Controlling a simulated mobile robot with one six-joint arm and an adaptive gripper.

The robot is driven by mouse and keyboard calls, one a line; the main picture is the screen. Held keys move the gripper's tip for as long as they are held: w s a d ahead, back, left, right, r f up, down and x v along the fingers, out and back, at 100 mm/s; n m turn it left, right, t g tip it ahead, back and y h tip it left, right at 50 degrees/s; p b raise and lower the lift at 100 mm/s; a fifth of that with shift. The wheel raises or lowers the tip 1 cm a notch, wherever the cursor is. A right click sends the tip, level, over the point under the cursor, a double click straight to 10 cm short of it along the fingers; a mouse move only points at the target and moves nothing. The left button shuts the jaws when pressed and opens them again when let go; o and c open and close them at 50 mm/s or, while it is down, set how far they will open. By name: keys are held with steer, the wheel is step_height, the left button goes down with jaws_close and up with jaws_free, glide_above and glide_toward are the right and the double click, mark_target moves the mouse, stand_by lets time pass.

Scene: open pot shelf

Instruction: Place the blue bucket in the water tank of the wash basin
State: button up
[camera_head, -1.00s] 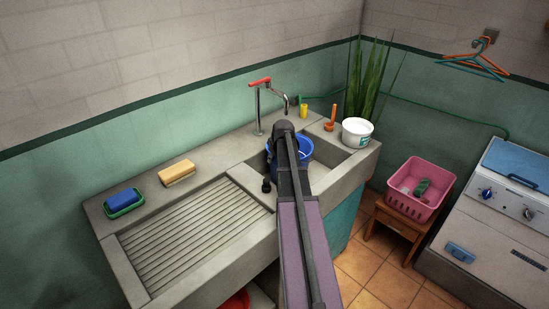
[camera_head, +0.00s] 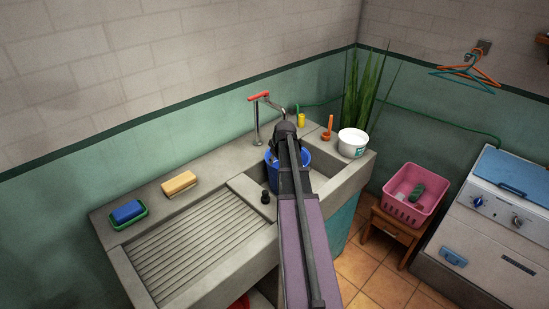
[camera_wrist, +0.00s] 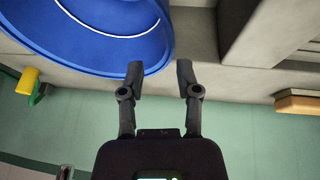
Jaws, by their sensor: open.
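The blue bucket (camera_head: 304,157) stands in the water tank of the wash basin (camera_head: 327,165), partly hidden behind my arm in the head view. In the wrist view the bucket (camera_wrist: 95,30) fills the upper left, with its round rim and inside showing. My gripper (camera_wrist: 160,72) is open, and nothing shows between its two fingers. Its left fingertip overlaps the bucket's rim in that view; I cannot tell whether they touch. The fingers are hidden behind my arm in the head view.
The red-handled tap (camera_head: 257,115) rises behind the tank. A white tub (camera_head: 352,143), a yellow bottle (camera_head: 301,120) and an orange tool (camera_head: 327,129) stand along the basin's back and right. A yellow sponge (camera_head: 179,183) and a blue sponge (camera_head: 127,211) lie left. The ribbed washboard (camera_head: 195,245) is clear.

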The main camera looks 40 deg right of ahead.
steer(key=shift+p+v, duration=2.4)
steer(key=shift+v, duration=0.6)
steer(key=s+a+g, duration=0.1)
steer(key=s+a, duration=0.2)
steer(key=a, duration=1.1)
steer(key=s+a+f+g, duration=0.1)
steer(key=s+a, duration=0.3)
steer(key=a, duration=1)
steer(key=s+a+m+g+y, duration=0.1)
steer(key=s+a+g, duration=0.1)
steer(key=a, duration=1.1)
steer(key=shift+s+a+f+g, duration=0.3)
steer(key=shift+s+a, duration=0.1)
steer(key=shift+s, duration=0.45)
